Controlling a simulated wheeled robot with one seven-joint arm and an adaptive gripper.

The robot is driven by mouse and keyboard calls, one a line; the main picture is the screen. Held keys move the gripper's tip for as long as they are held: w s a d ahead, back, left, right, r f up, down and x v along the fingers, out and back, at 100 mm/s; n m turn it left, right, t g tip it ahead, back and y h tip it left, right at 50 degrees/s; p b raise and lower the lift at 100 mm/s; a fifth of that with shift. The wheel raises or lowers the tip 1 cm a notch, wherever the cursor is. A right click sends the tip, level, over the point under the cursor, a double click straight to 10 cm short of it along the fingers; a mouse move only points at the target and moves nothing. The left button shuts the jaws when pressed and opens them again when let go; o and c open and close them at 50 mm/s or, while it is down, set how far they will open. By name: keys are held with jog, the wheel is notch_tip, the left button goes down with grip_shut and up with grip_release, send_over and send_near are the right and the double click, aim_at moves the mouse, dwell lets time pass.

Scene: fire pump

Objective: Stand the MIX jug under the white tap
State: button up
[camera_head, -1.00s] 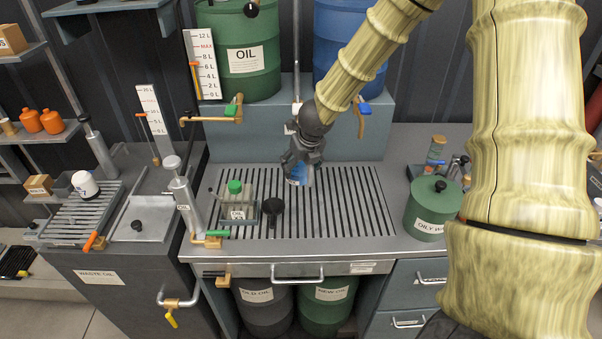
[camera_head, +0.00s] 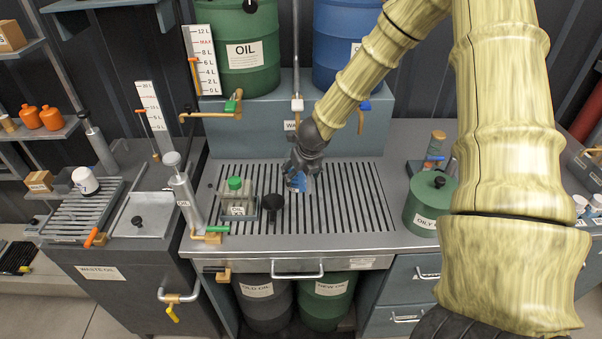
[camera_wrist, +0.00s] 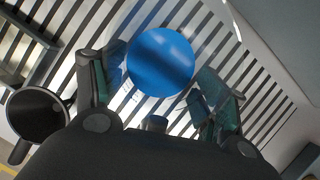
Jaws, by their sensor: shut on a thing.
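My gripper (camera_head: 299,176) is shut on a clear jug with a blue top or contents (camera_head: 299,184), over the slotted drain grate (camera_head: 350,205). In the wrist view the jug's round blue part (camera_wrist: 160,62) sits between the fingers (camera_wrist: 158,95), with a clear rim around it. Its label is not readable, and I cannot tell whether its base touches the grate. The white tap (camera_head: 297,104) hangs on the front of the shelf behind, above and beyond the jug. My gripper hides part of the jug in the head view.
A green-capped OIL bottle (camera_head: 237,200) in a holder and a black funnel (camera_head: 273,206) stand left of the jug. The funnel also shows in the wrist view (camera_wrist: 36,112). A green oily waste can (camera_head: 431,203) stands right. The grate's right part is clear.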

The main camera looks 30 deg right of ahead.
jog(key=shift+s+a, duration=0.1)
jog(key=o, duration=1.5)
jog(key=shift+f, duration=0.15)
jog(key=shift+c, duration=0.2)
jog(key=shift+v, duration=3.8)
